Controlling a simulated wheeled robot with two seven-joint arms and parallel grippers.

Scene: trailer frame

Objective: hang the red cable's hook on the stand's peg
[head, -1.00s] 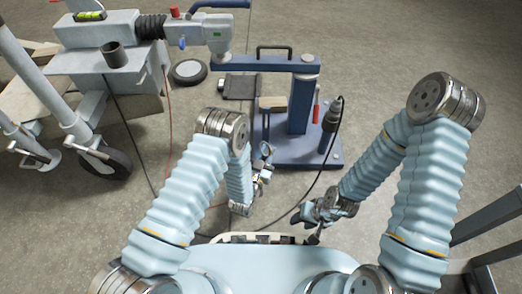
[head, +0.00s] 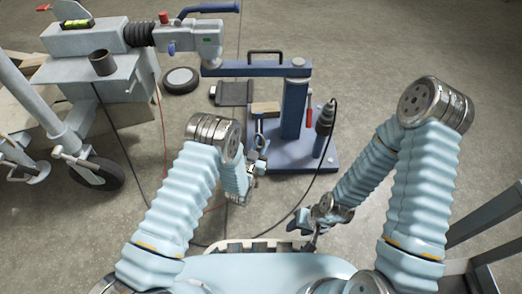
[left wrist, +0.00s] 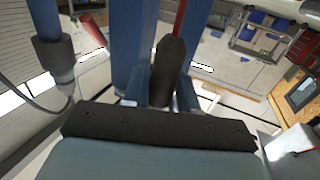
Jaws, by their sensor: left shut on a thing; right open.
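The blue stand (head: 293,108) has an upright post on a flat base. I cannot make out its peg for certain. My left gripper (head: 258,152) is at the left edge of the stand's base, shut on what appears to be the red cable's hook, mostly hidden by the gripper. The red cable (head: 161,120) hangs from the trailer and runs along the floor toward this gripper. In the left wrist view a dark rounded piece (left wrist: 170,70) stands close before the blue stand (left wrist: 127,45). My right gripper (head: 311,240) is open, low in front of my body.
A black plug (head: 325,117) stands in a holder on the right of the base, its black cable looping toward me. A red handle (head: 309,116) is beside the post. The trailer frame (head: 125,85) and wheel (head: 95,170) are at left.

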